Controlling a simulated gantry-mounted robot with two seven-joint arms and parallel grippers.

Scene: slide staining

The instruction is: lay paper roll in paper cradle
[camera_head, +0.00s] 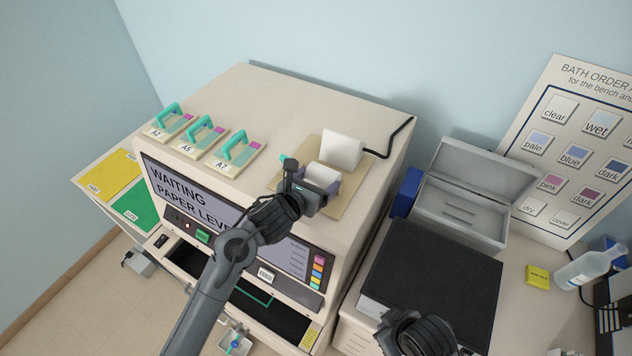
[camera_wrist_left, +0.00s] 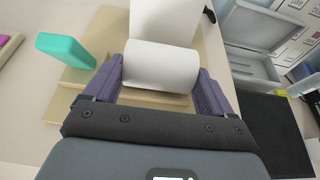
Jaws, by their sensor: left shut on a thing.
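The white paper roll (camera_head: 321,177) is held between the purple fingers of my left gripper (camera_head: 320,188), above the beige board on top of the machine. In the left wrist view the roll (camera_wrist_left: 160,66) lies crosswise, with a finger at each end. The beige board (camera_head: 357,198) carries a white block (camera_head: 343,150) just behind the roll. I cannot make out a separate paper cradle; the roll and gripper cover the front of the board. Whether the roll touches the board is unclear. My right gripper (camera_head: 386,338) is low in the head view, its jaws not clear.
Teal-handled slide holders (camera_head: 240,149) stand on the machine top to the left. A teal tab (camera_wrist_left: 66,48) is beside the left finger. A black cable (camera_head: 398,136) runs behind the white block. An open grey case (camera_head: 470,200) and black mat (camera_head: 430,285) are to the right.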

